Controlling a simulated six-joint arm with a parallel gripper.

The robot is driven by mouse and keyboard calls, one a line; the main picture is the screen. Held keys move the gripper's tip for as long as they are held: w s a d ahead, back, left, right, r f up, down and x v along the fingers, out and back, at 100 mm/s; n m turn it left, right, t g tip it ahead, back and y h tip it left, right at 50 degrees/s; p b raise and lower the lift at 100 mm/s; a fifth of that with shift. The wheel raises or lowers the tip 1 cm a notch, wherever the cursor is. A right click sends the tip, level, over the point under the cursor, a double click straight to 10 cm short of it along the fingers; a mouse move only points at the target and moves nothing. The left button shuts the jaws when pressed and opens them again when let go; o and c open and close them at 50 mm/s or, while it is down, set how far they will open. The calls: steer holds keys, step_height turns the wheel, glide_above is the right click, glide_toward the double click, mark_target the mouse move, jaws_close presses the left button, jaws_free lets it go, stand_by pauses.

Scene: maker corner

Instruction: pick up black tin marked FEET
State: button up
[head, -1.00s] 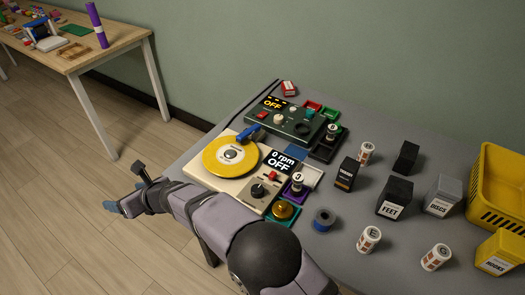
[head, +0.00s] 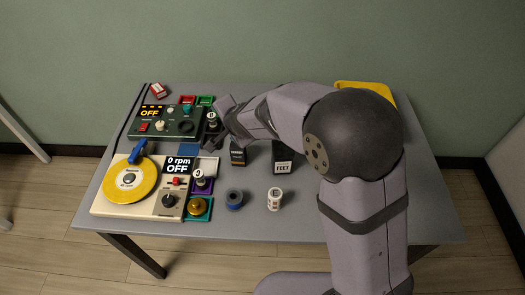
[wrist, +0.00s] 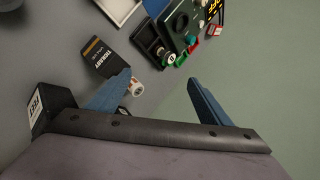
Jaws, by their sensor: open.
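The black tin marked FEET (head: 281,152) stands on the grey table in the head view, with its white label facing the front and my arm close on its right. In the wrist view the tin (wrist: 56,96) is at the left edge, outside the fingers and partly behind my gripper. My gripper (head: 214,125) reaches over the table to the left of the tin, near the dark green control box. In the wrist view my gripper (wrist: 160,85) has its two blue fingers wide apart, with nothing between them.
A black box with an orange stripe (head: 237,153) stands left of the tin. The turntable (head: 128,182) and green control box (head: 165,120) fill the left. A yellow basket (head: 365,87) is partly hidden behind my arm.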

mark_target(284, 155)
steer(key=d+n+t+h+p, duration=0.25)
steer(key=d+n+h, duration=0.2)
steer(key=d, duration=1.55)
steer(key=s+f+n+t, duration=0.1)
steer(key=f, duration=0.1)
steer(key=s+a+f+n+t+y, duration=0.1)
steer(key=s+f, duration=0.1)
steer(key=s+f+n+t+y, duration=0.1)
steer(key=s+f, duration=0.1)
steer(key=f, duration=0.1)
steer(key=shift+s+a+f+t+b, duration=0.1)
steer(key=shift+s+a+t+b, duration=0.15)
steer(key=shift+a+t+b, duration=0.1)
steer(key=a+n+t+b, duration=0.1)
steer(key=b, duration=0.2)
steer(key=shift+f+n+t, duration=0.3)
steer(key=shift+f+n, duration=0.05)
steer(key=shift+f, duration=0.05)
steer(key=n+t+b, duration=0.1)
steer(key=b, duration=0.1)
steer(key=shift+s+a+b, duration=0.1)
steer(key=shift+b, duration=0.2)
steer(key=shift+s+r+n+t+b, duration=0.1)
steer(key=shift+n+t+b, duration=0.2)
steer(key=shift+t+b, duration=0.2)
steer(key=shift+r, duration=0.1)
